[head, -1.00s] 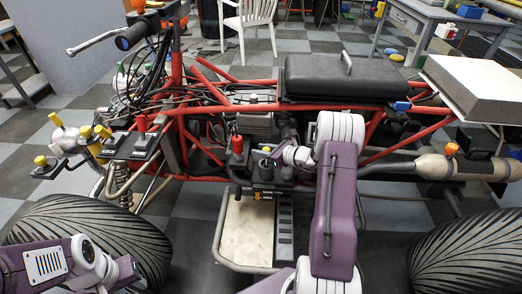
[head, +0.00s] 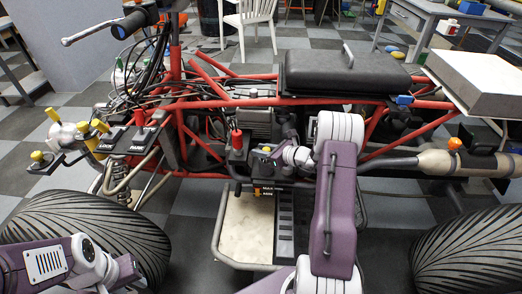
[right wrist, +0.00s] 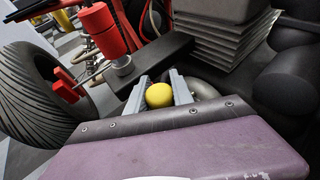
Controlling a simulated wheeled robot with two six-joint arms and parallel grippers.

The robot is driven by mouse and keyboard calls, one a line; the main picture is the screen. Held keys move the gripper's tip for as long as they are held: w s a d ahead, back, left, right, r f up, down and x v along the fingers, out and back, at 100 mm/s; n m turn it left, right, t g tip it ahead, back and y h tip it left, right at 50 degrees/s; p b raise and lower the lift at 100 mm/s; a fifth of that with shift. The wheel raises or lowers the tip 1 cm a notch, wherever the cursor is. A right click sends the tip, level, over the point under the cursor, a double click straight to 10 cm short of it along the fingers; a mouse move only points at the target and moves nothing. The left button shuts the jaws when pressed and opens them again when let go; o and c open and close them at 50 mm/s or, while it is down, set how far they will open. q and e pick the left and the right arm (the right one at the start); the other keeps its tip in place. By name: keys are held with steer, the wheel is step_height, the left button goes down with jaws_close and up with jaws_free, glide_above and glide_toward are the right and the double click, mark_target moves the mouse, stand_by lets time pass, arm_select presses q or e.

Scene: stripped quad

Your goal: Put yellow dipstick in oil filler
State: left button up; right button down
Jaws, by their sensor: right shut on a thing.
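My right gripper (head: 277,154) is shut on the yellow dipstick, at the middle of the red-framed quad, just below the engine. The dipstick's round yellow top (right wrist: 159,95) shows between the two grey fingers in the right wrist view, and it also shows small in the head view (head: 266,149). Its rod is hidden, and I cannot tell whether any of it is inside an opening. I cannot clearly make out the oil filler; the gripper and dark parts cover that area. My left arm comes in at the lower left of the head view; its fingers are not visible.
A red cylinder (right wrist: 99,29) stands on a metal collar close to the right gripper. Red frame tubes (head: 250,102) and the black seat (head: 347,74) lie behind. Yellow-topped parts (head: 100,126) stand at the left. A pale footboard (head: 244,228) lies below. Large tyres stand at both sides.

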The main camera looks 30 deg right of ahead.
steer(key=shift+f, duration=0.2)
steer(key=c, duration=1)
jaws_free()
steer(key=shift+r, duration=0.1)
steer(key=shift+c, duration=0.2)
steer(key=p+v, duration=0.4)
steer(key=v, duration=0.5)
steer(key=shift+s, duration=0.1)
